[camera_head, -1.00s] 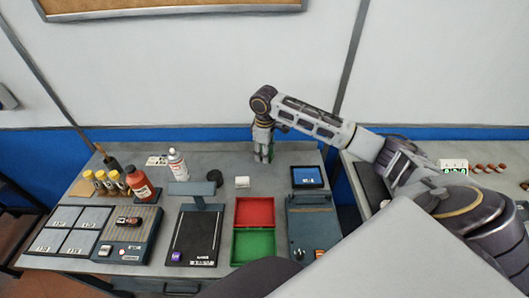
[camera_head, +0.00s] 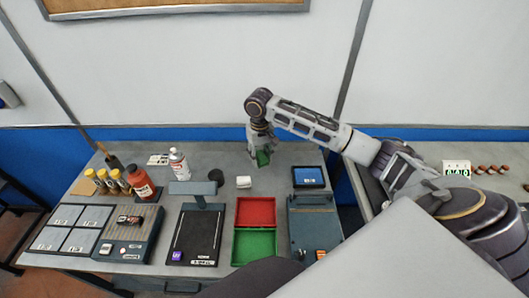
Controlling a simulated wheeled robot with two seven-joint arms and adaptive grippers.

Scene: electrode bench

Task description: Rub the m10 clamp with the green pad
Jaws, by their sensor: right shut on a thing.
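My right gripper (camera_head: 261,146) comes in from the right and hangs over the back middle of the bench, fingers down. It is shut on the green pad (camera_head: 263,158), which shows tilted below the fingers. A small dark piece with an orange-red part (camera_head: 130,220) lies on the ribbed grey block at the left. I cannot read any m10 mark, so I cannot tell whether this is the m10 clamp. My left gripper is not in view.
A white block (camera_head: 243,182) and a dark round pot (camera_head: 216,176) stand near the gripper. A red tray (camera_head: 256,211) and a green tray (camera_head: 254,246) lie in front. Bottles (camera_head: 140,183) and a spray can (camera_head: 179,163) stand left. A small screen (camera_head: 308,177) is right.

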